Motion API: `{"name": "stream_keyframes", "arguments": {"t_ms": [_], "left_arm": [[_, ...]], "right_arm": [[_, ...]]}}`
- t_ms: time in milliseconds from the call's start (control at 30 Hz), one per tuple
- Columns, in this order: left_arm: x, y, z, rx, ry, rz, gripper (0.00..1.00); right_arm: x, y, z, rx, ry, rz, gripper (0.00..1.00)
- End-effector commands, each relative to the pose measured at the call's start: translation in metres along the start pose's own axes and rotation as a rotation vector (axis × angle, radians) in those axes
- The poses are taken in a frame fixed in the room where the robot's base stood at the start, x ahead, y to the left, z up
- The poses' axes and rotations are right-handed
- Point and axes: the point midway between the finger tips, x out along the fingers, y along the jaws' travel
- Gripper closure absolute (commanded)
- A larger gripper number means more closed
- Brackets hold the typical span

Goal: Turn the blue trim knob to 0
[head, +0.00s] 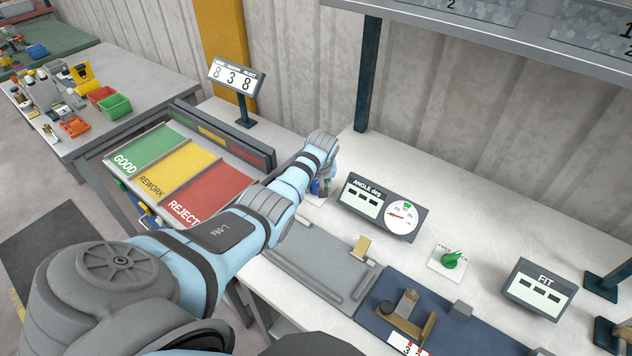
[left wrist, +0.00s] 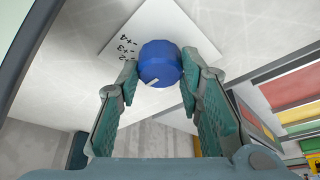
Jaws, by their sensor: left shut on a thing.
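The blue trim knob (left wrist: 159,58) sits on a white square plate (left wrist: 136,28) in the left wrist view. The teal fingers of my left gripper (left wrist: 160,75) are closed on it from both sides. A short white mark shows on the knob's lower edge in that view. The printed marks +2, +3 and +4 show on the plate left of the knob; the 0 mark cannot be made out. In the head view the knob (head: 314,187) is a small blue patch, mostly hidden behind my left gripper (head: 322,188). My right gripper is not in view.
An angle display with a round dial (head: 401,217) stands close to the right of the left gripper.

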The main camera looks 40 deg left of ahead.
Motion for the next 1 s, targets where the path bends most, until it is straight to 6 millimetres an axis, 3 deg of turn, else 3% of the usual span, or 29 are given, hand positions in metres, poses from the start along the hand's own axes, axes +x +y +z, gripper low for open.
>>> {"name": "stream_keyframes", "arguments": {"t_ms": [133, 167, 267, 667, 833, 1000], "left_arm": [[-0.001, 0.0, -0.003, 0.0, 0.006, 0.002, 0.94], [-0.001, 0.0, -0.003, 0.0, 0.006, 0.002, 0.63], [-0.001, 0.0, -0.002, 0.001, 0.005, 0.002, 0.47], [-0.005, 0.001, -0.002, 0.001, 0.003, 0.002, 0.46], [-0.031, 0.0, -0.001, 0.002, 0.005, 0.004, 0.46], [-0.081, 0.001, -0.002, 0.001, 0.006, 0.004, 0.46]], "right_arm": [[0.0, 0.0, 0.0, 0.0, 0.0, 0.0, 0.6], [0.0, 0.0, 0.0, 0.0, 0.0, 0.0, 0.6], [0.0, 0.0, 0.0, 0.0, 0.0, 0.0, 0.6], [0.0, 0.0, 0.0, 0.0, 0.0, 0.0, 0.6], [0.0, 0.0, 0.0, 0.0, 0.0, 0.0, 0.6], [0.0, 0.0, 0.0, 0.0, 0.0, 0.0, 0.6]]}}
